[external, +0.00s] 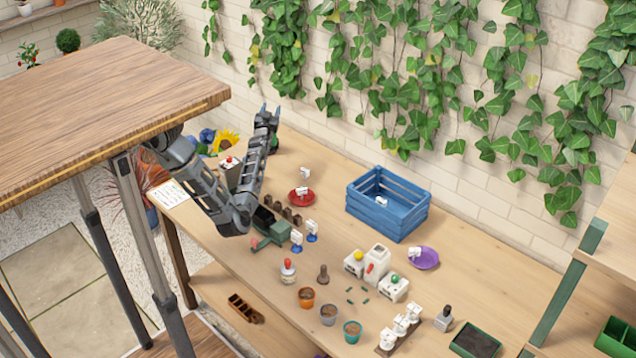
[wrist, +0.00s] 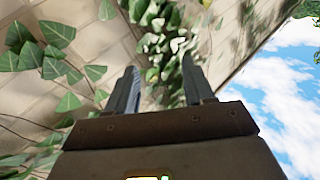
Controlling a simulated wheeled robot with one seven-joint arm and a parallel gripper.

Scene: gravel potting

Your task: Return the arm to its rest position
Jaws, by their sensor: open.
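My gripper (external: 269,112) is raised above the left end of the potting bench (external: 300,150), with its fingers pointing up. My arm is folded, its elbow low at the left edge of the bench. In the wrist view the two fingers of my gripper (wrist: 160,88) stand apart with nothing between them. The wall and ivy fill the view behind them, with sky at the right.
A blue crate (external: 388,222), a red saucer (external: 302,198) and a purple saucer (external: 426,260) stand on the bench. Small pots (external: 329,314) sit near the front edge. A wooden tabletop (external: 100,105) is at the left. Ivy (external: 400,80) hangs on the wall behind.

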